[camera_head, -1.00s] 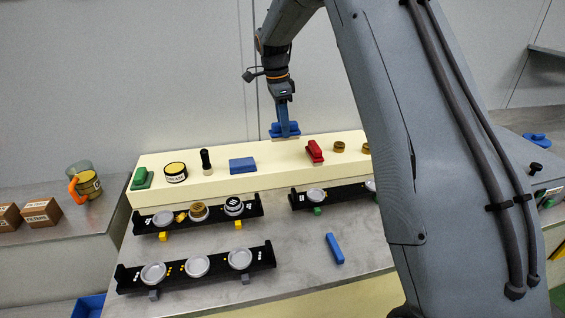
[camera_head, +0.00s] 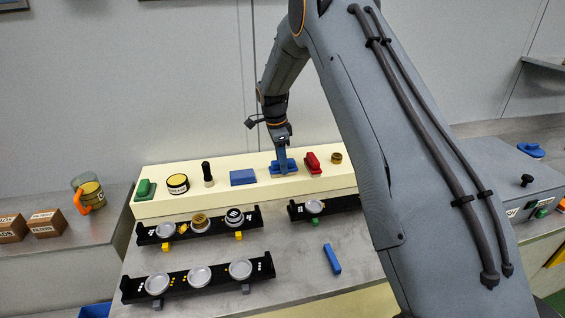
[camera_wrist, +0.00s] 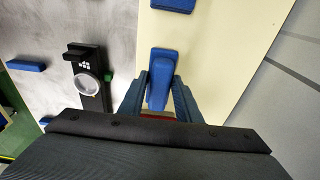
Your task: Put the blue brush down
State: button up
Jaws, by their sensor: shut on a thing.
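The blue brush (camera_head: 290,169) is at the cream shelf's top, between the blue block and the red brush. My gripper (camera_head: 281,159) points down and is shut on its handle. In the wrist view, the blue brush (camera_wrist: 163,55) lies lengthwise between the two fingers of my gripper (camera_wrist: 160,88), over the cream surface (camera_wrist: 215,50). Its base looks level and on or just above the shelf; I cannot tell if it touches.
The blue block (camera_head: 243,177) is left of the brush; the red brush (camera_head: 313,163) is close on the right. A black post (camera_head: 207,173), round tin (camera_head: 178,184) and green brush (camera_head: 145,189) stand farther left. Black racks (camera_head: 200,279) and a blue bar (camera_head: 332,259) are on the table.

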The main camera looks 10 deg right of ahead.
jog(key=shift+f, duration=0.15)
jog(key=o, duration=1.2)
notch_tip(320, 180, up, 11)
jog(key=a+b, duration=0.1)
jog(key=b, duration=0.3)
jog(key=s+f+n, duration=0.2)
jog(key=s+n, duration=0.4)
jog(key=s, duration=0.6)
jog(key=s+d+f+n+y, duration=0.1)
jog(key=s+f+n, duration=0.2)
jog(key=s+n, duration=0.3)
jog(key=s+f+n+t, duration=0.1)
jog(key=s+f+n, duration=0.2)
jog(key=s, duration=1.4)
jog(key=n, duration=0.3)
jog(key=shift+s+d+f, duration=0.2)
jog(key=shift+s, duration=0.15)
